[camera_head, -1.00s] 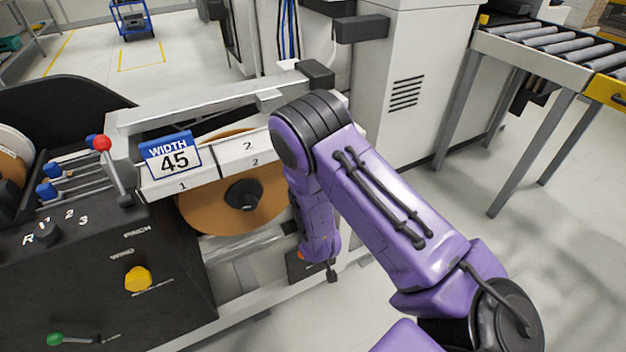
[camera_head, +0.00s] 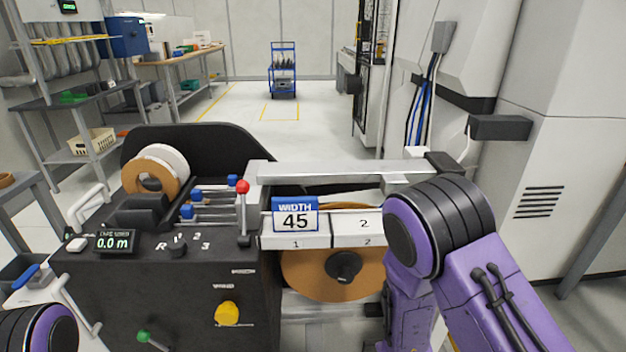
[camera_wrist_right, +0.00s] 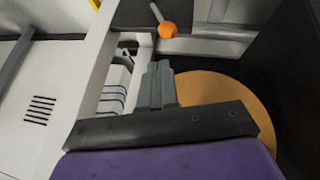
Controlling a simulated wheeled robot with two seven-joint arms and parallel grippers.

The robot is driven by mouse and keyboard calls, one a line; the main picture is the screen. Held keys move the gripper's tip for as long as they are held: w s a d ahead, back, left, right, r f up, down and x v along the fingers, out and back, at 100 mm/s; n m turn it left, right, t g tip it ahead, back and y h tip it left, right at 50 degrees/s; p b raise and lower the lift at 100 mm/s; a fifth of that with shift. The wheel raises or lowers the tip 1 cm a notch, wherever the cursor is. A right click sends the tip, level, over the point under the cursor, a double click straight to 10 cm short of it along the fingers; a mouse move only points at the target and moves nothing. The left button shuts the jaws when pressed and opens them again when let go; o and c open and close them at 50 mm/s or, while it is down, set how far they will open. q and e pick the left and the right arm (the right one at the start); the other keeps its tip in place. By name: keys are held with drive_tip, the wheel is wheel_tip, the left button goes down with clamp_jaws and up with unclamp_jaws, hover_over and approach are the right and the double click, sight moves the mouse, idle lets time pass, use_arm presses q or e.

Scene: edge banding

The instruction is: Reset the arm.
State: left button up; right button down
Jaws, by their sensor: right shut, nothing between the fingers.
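My right arm (camera_head: 500,290), purple with black joints, bends down in front of the machine at the right of the head view. Its gripper does not show there. In the right wrist view my right gripper (camera_wrist_right: 157,84) is shut and empty, its grey fingers together. Beyond the fingers lie a brown tape roll (camera_wrist_right: 225,98) and an orange-knobbed lever (camera_wrist_right: 168,30); I cannot tell any contact. A black and purple piece of my left arm (camera_head: 45,330) shows at the bottom left of the head view. My left gripper is out of view.
The black machine panel (camera_head: 160,285) has a red-knobbed lever (camera_head: 242,188), a yellow knob (camera_head: 227,312) and a green-knobbed lever (camera_head: 144,336). A blue "WIDTH 45" sign (camera_head: 295,214) stands above the brown roll (camera_head: 315,275). A grey cabinet (camera_head: 560,160) stands right. Open floor lies behind.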

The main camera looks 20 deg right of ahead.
drive_tip(key=s+f+m+g+p, duration=0.2)
drive_tip(key=s+m+p, duration=0.3)
drive_tip(key=s, duration=1.5)
drive_tip(key=shift+s+a+m+p, duration=0.3)
drive_tip(key=shift+s+a+p, duration=0.1)
drive_tip(key=shift+p, duration=0.1)
